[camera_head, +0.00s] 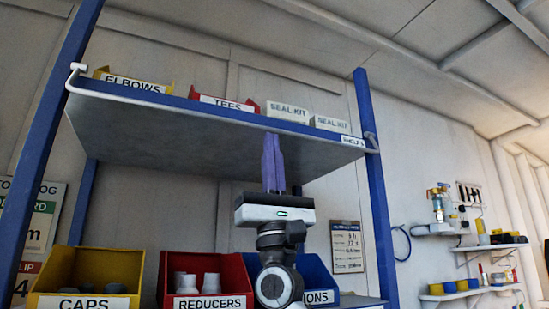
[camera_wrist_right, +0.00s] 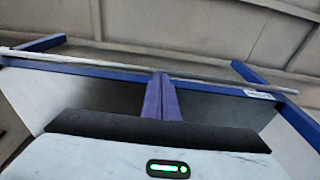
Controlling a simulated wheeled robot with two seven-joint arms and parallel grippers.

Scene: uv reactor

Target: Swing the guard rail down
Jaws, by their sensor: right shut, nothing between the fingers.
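The white guard rail (camera_head: 74,78) shows best at its bent left end, at the front left corner of the blue-edged shelf (camera_head: 210,128). Its bent right end is by the right post. In the right wrist view the rail (camera_wrist_right: 110,48) is a thin pale bar running across the shelf front. My right gripper (camera_head: 271,142) points up with its purple fingers shut and empty. Its tips overlap the shelf's front edge in the head view. In the right wrist view the fingertips (camera_wrist_right: 161,76) overlap the rail's line; I cannot tell whether they touch it. My left gripper is out of view.
On the shelf stand an elbows bin (camera_head: 135,82), a tees bin (camera_head: 225,103) and seal kit boxes (camera_head: 288,111). Below are caps (camera_head: 85,302), reducers (camera_head: 208,302) and blue bins. Blue posts (camera_head: 376,190) flank the shelf. The space under the shelf around my right gripper is free.

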